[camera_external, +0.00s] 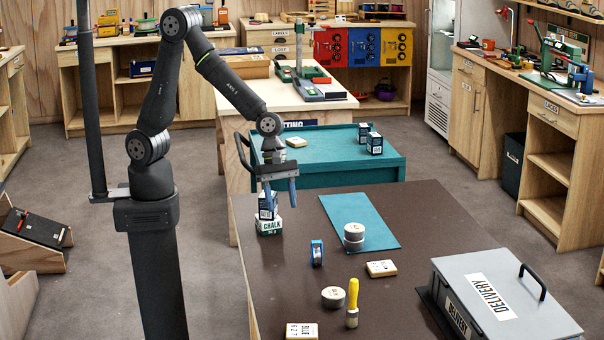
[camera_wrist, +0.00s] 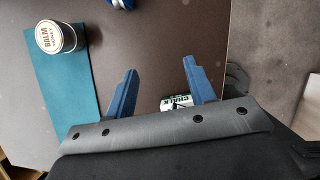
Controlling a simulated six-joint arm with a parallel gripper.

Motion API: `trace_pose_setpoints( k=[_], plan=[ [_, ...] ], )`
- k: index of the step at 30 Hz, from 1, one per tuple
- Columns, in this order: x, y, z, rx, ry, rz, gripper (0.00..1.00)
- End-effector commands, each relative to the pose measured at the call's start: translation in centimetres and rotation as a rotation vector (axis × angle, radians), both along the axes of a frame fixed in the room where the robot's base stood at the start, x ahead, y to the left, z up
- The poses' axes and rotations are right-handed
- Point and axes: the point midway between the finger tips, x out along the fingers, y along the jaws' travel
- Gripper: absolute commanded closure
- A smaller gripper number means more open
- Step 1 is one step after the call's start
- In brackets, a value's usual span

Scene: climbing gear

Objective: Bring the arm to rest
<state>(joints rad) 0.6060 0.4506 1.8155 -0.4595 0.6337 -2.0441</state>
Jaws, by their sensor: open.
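My gripper (camera_external: 281,198) hangs above the left part of the brown table, its two blue fingers pointing down and spread with nothing between them. In the wrist view my gripper (camera_wrist: 160,66) also shows as two parted blue fingers. The chalk block (camera_wrist: 175,102) shows partly in the wrist view, behind the palm edge.
A grey delivery box (camera_external: 515,290) stands right. A teal-topped table (camera_external: 335,152) is behind.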

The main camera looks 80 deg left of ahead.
Motion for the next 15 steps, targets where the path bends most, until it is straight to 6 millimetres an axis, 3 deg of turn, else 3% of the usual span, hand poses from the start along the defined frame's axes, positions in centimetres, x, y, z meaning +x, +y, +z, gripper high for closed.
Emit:
trace_pose_setpoints(
  k=[15],
  plan=[
    [8.0,4.5,-5.7,0.001,0.004,0.003,0.5]
  ],
)
